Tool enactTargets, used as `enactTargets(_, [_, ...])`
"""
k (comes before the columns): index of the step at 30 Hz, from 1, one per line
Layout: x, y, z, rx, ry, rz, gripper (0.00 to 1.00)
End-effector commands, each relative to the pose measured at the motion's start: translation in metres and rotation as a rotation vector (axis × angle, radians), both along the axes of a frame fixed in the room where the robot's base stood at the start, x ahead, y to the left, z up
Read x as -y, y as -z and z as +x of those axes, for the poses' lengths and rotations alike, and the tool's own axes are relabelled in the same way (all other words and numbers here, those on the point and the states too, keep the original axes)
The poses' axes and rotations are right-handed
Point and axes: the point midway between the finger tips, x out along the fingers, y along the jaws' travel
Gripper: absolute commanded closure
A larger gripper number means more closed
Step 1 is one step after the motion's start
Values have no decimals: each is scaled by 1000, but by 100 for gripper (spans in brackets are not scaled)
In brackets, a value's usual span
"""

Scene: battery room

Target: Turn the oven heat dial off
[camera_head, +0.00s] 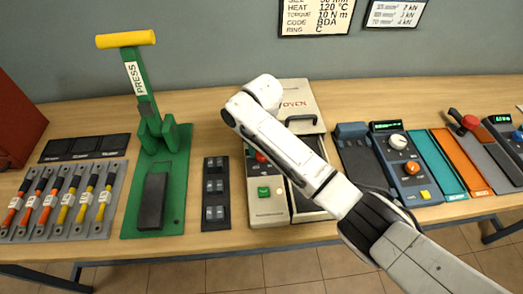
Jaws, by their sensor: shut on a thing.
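The oven (296,93) is a cream unit at the middle of the bench, with a dark handle (302,119) and a control panel along its left side. A green button (264,191) sits low on that panel, and a red control (261,157) shows above it at the edge of my arm. I cannot make out a heat dial or its setting; my white arm crosses over the oven and covers the upper panel. My gripper's fingers are hidden behind the arm, so their contact with the panel does not show.
A green press (168,190) with a yellow handle stands to the left. A dark switch strip (217,190) lies between it and the oven. Blue instruments with knobs (406,165) and teal and orange trays (461,160) are to the right. A rack of tools (62,199) is far left.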

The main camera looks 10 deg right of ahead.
Motion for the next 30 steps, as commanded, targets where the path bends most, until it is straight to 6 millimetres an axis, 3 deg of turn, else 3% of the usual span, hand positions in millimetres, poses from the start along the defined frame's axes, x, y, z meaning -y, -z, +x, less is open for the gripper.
enactTargets(10, [0,-1,1,3,-120,1,87])
enactTargets(25, [0,-1,1,4,-137,0,87])
enactTargets(26, [0,-1,1,4,-136,0,54])
enactTargets(30, [0,-1,0,2,-135,0,41])
